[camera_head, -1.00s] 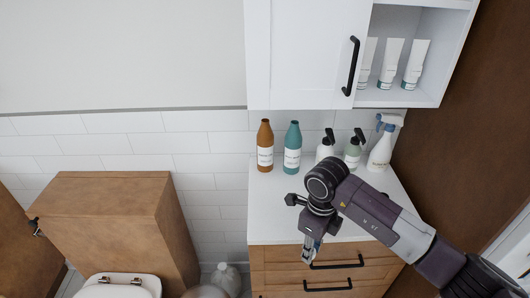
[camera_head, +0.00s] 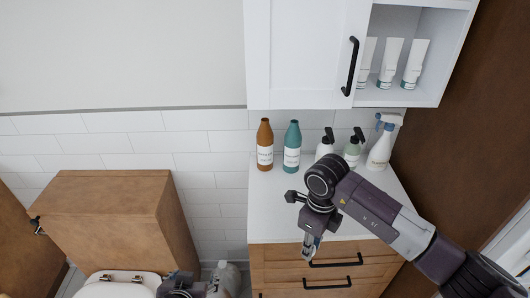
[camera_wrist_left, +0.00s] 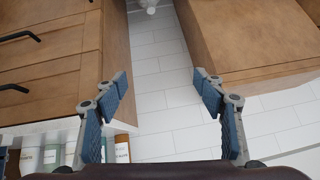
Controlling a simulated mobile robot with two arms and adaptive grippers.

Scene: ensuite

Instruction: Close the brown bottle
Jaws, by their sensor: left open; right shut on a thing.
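The brown bottle (camera_head: 265,146) stands upright on the white counter, left of a teal bottle (camera_head: 292,147). It also shows at lower left in the left wrist view (camera_wrist_left: 122,149). I cannot tell whether its top is capped. My right gripper (camera_head: 309,252) points down in front of the counter's front edge, over the drawers. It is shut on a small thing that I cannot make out. My left gripper (camera_wrist_left: 160,88) is open and empty in the left wrist view, its fingers spread above the floor. In the head view its arm shows at the bottom edge, away from the bottle.
Two pump bottles (camera_head: 326,147) and a spray bottle (camera_head: 383,146) stand on the counter to the right. A white wall cabinet (camera_head: 305,55) hangs above. A wooden box (camera_head: 115,215) and toilet (camera_head: 116,286) are at left. Tiled floor (camera_wrist_left: 160,60) lies below my left gripper.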

